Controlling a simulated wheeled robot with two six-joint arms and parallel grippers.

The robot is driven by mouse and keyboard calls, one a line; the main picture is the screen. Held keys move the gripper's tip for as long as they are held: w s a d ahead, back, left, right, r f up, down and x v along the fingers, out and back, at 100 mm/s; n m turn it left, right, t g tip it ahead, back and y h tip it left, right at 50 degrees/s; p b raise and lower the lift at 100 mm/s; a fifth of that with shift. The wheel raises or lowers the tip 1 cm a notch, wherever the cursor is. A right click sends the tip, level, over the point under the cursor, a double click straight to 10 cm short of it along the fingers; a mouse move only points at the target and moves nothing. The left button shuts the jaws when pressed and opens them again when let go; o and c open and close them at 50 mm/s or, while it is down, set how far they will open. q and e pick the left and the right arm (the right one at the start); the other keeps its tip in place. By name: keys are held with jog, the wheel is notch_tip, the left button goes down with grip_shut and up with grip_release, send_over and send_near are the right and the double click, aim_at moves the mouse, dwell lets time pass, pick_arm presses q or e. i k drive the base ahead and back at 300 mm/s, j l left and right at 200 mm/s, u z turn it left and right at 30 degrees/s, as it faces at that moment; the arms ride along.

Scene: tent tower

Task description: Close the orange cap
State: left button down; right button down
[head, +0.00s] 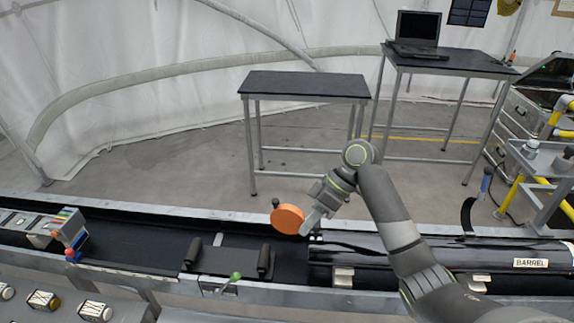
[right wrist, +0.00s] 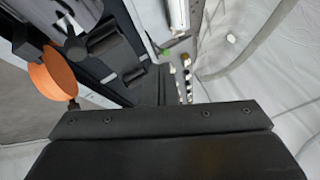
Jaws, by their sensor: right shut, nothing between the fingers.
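The orange cap (head: 287,218) is a round disc at the far side of the left end of the black barrel (head: 450,256), which lies on its side in the trough. The cap's broad face is turned left, and I cannot tell how it meets the barrel. My right gripper (head: 309,226) is shut and empty, just right of the cap; whether they touch is unclear. In the right wrist view the cap (right wrist: 54,76) shows at the left, beyond the dark gripper (right wrist: 160,118). My left gripper is out of view.
Two black rollers (head: 264,260) and a green-knobbed lever (head: 235,276) are left of the barrel. A panel with coloured levers (head: 68,226) stands further left. A low black table (head: 305,85) and a laptop table (head: 450,62) stand behind. The floor between is clear.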

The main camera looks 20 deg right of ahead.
aim_at(288, 219)
jog(key=i+l, duration=0.25)
jog(key=i, duration=0.15)
jog(key=i+l, duration=0.2)
jog(key=i, duration=0.25)
